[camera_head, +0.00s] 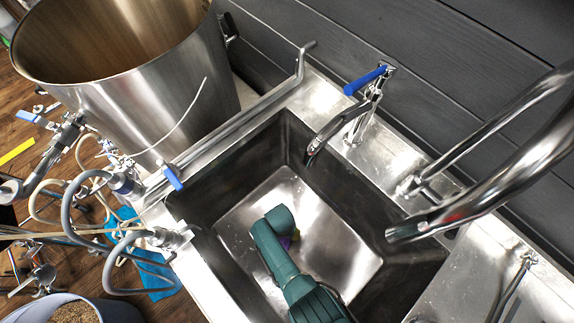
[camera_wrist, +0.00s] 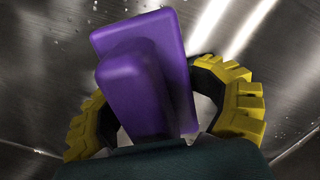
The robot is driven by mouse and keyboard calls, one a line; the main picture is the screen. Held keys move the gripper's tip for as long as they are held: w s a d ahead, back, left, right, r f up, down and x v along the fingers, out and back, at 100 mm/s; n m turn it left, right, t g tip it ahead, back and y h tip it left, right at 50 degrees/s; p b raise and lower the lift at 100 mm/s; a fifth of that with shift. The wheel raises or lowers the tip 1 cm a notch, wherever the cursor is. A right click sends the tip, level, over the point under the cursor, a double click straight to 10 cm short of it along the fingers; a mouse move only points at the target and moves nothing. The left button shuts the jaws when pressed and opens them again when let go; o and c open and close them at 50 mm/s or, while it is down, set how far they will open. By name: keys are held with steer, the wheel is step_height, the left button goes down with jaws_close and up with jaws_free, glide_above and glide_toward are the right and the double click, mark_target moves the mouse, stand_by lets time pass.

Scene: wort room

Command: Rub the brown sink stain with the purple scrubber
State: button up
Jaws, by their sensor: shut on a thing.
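The purple scrubber (camera_wrist: 150,70) fills the middle of the wrist view, with a narrower grip part in front of a wider block. My gripper (camera_wrist: 168,120) has yellow ridged fingers on both sides of it and is shut on it. No brown stain shows in either view; my arm and the scrubber hide part of the floor.
A tap with a blue lever (camera_head: 368,80) stands at the sink's back edge, its spout over the basin. A thick curved steel pipe (camera_head: 500,180) hangs over the right side. A large steel pot (camera_head: 150,90) and hoses (camera_head: 80,205) are at the left.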

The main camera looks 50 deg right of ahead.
steer(key=shift+t, duration=0.3)
steer(key=w, duration=0.1)
steer(key=w+b, duration=0.2)
steer(key=w, duration=0.1)
steer(key=shift+f, duration=0.3)
steer(key=shift+c, duration=0.3)
steer(key=shift+w+d+r+b, duration=0.1)
steer(key=shift+w+r+b, duration=0.15)
steer(key=shift+w+b, duration=0.25)
steer(key=w+b, duration=0.1)
steer(key=w, duration=0.2)
steer(key=w+b, duration=0.1)
steer(key=w, duration=0.1)
steer(key=shift+w+d+r+b, duration=0.1)
steer(key=shift+w+r+b, duration=0.15)
steer(key=shift+b, duration=0.1)
steer(key=shift+c, duration=0.6)
steer(key=shift+s+f+b, duration=0.1)
steer(key=shift+s+b, duration=0.15)
steer(key=shift+b, duration=0.25)
steer(key=shift+w+r, duration=0.2)
steer(key=shift+r, duration=0.05)
step_height(320, 180, up, 6)
steer(key=p, duration=0.6)
steer(key=shift+r, duration=0.1)
steer(key=shift+r+p, duration=1.45)
steer(key=shift+r, duration=0.05)
